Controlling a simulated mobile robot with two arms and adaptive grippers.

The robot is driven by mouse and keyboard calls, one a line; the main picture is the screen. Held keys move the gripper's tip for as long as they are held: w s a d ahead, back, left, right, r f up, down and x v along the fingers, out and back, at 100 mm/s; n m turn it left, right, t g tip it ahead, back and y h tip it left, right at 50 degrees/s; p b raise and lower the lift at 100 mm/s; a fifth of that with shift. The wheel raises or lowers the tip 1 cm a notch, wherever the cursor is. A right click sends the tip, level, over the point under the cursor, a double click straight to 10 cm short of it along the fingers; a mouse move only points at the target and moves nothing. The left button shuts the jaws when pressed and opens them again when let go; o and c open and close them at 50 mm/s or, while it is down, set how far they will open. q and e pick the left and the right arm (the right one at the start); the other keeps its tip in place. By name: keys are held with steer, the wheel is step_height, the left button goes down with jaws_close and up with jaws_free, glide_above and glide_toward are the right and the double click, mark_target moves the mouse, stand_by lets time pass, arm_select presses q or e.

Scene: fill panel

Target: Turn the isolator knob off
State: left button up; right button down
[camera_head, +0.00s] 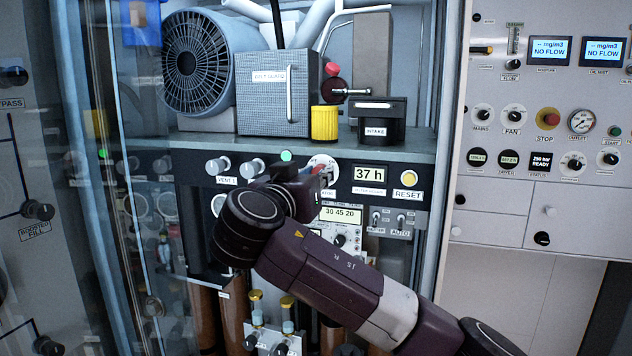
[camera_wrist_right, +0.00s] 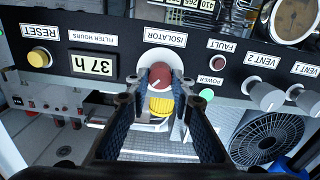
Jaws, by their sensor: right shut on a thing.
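The isolator knob (camera_wrist_right: 160,74) is a red round knob with a white mark, on a white round plate under the ISOLATOR label (camera_wrist_right: 165,37) in the right wrist view, which is upside down. My right gripper (camera_wrist_right: 160,82) has one finger on each side of the knob and is shut on it. In the head view my right gripper (camera_head: 318,177) is at the black control strip, its arm coming from the lower right. It covers most of the knob there; a part of the white plate (camera_head: 322,160) shows above it. My left gripper is in neither view.
On the same strip are the 37 h display (camera_head: 370,174), the yellow RESET button (camera_head: 409,179), a lit green POWER lamp (camera_wrist_right: 206,94) and two vent knobs (camera_wrist_right: 265,95).

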steer(key=shift+a+f+n+p, duration=0.1)
steer(key=shift+n+p, duration=0.3)
steer(key=shift+n, duration=3.85)
steer(key=shift+a+f+n+p, duration=0.1)
steer(key=shift+n+p, duration=0.25)
steer(key=shift+n, duration=3.9)
steer(key=c, duration=1.7)
jaws_free()
steer(key=v, duration=1.2)
